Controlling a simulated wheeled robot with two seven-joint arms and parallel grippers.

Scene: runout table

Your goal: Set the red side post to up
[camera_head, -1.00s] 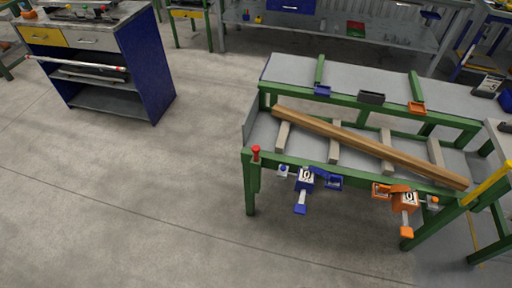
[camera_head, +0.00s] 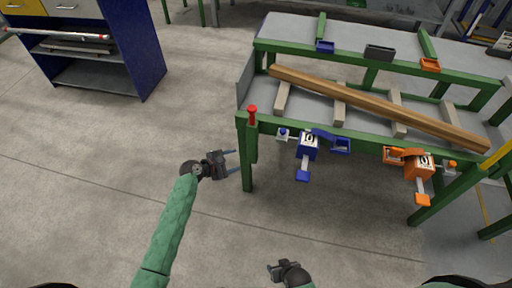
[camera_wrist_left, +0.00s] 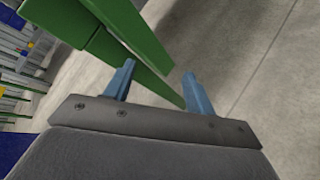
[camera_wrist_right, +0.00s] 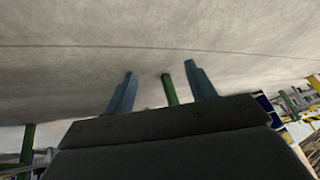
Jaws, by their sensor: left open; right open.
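The red side post (camera_head: 252,115) stands at the left front corner of the green runout table (camera_head: 245,180). It has a red knob on top, and its green sleeve runs down beside the table leg. My left gripper (camera_head: 231,163) is open and empty, left of that leg and lower than the red knob. In the left wrist view, the fingers (camera_wrist_left: 158,88) are apart, with a green table member behind them. My right gripper (camera_head: 272,270) is low at the bottom of the head view. In the right wrist view its fingers (camera_wrist_right: 160,90) are apart and empty.
A timber beam (camera_head: 370,105) lies across the table's slats. A blue clamp unit (camera_head: 308,146) and an orange one (camera_head: 420,166) stick out from the front rail. A blue cabinet (camera_head: 135,45) stands at the back left. The floor left of the table is clear.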

